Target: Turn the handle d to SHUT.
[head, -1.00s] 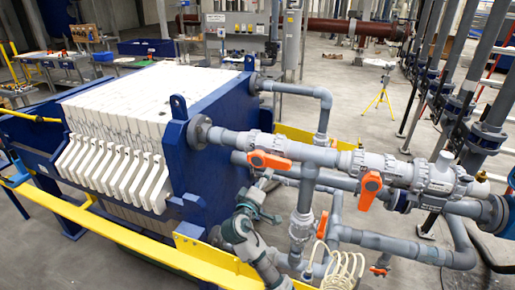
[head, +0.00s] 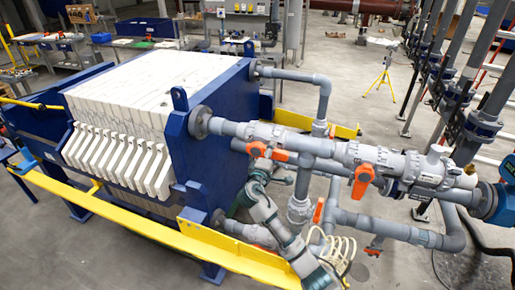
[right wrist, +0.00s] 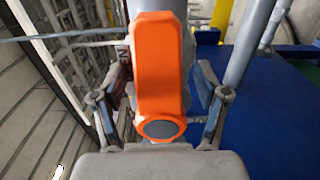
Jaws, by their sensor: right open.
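Several orange valve handles sit on the grey pipework, and I can read no letter d on any of them. In the head view one orange handle (head: 267,151) is on the upper pipe near the blue press plate, lying roughly along the pipe. My right gripper (head: 264,173) is just below it, partly hidden by my arm. In the right wrist view an orange handle (right wrist: 158,70) with a grey round end fills the middle. The open fingers of my right gripper (right wrist: 162,88) stand on either side of it, apparently not closed on it. My left gripper is not in view.
Another orange handle (head: 362,180) hangs from the upper pipe to the right, and one (head: 318,210) is on a vertical pipe. A coiled cream hose (head: 338,250) lies near my arm. The filter press (head: 215,125) and yellow rail (head: 215,248) bound the left side.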

